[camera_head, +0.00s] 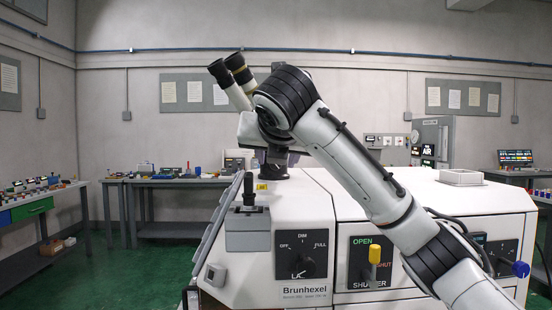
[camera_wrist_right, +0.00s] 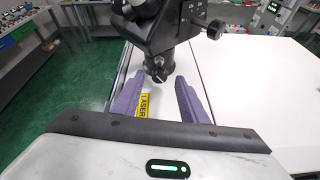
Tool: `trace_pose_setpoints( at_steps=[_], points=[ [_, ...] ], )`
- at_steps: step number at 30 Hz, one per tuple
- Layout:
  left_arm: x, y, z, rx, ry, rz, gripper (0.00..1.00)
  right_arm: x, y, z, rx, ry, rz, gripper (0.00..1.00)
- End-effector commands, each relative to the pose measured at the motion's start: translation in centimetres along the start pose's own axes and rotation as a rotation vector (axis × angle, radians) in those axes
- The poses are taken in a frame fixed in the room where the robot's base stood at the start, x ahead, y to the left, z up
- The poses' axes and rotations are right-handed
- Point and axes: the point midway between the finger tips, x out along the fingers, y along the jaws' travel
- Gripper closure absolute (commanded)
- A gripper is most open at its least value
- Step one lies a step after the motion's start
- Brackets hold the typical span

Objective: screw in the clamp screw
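In the right wrist view, my right gripper (camera_wrist_right: 160,78) has its two purple fingers spread apart. A dark round part (camera_wrist_right: 158,64) under the black microscope head shows between and just beyond the fingertips; I cannot tell whether they touch it. A black knob on a short stem (camera_wrist_right: 215,29), which looks like a clamp screw, sticks out from the right side of the black head (camera_wrist_right: 178,22), beyond the right finger. In the head view, my right arm crosses the machine and hides the gripper and most of the head; two eyepieces (camera_head: 230,80) rise behind the wrist. My left gripper is out of view.
The white Brunhexel machine (camera_head: 300,215) fills the front, with a dimmer dial (camera_head: 301,256), a yellow shutter lever (camera_head: 375,254) and a black joystick (camera_head: 249,190). A yellow laser label (camera_wrist_right: 144,105) lies below the fingers. Benches with small items stand behind at left.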

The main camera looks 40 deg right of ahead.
Motion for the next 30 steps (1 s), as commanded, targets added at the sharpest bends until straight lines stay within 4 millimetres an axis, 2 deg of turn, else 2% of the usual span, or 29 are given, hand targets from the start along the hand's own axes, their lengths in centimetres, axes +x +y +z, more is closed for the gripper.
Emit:
trace_pose_setpoints(
  at_steps=[6, 14, 15, 22, 30],
  points=[
    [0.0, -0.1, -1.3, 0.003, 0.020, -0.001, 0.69, 1.8, 0.0, 0.0, -0.001, 0.000, 0.000, 0.61],
    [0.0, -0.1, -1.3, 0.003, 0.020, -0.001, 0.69, 2.0, 0.1, 0.0, -0.001, 0.000, 0.001, 0.61],
    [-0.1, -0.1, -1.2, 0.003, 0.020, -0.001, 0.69, 1.9, 0.0, 0.0, -0.001, 0.000, 0.001, 0.62],
    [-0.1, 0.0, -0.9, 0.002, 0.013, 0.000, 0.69, 1.9, 0.0, 0.0, -0.001, 0.000, 0.001, 1.00],
    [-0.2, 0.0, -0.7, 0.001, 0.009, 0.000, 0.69, 1.9, 0.0, -0.1, 0.025, 0.002, 0.011, 1.00]
  ],
)
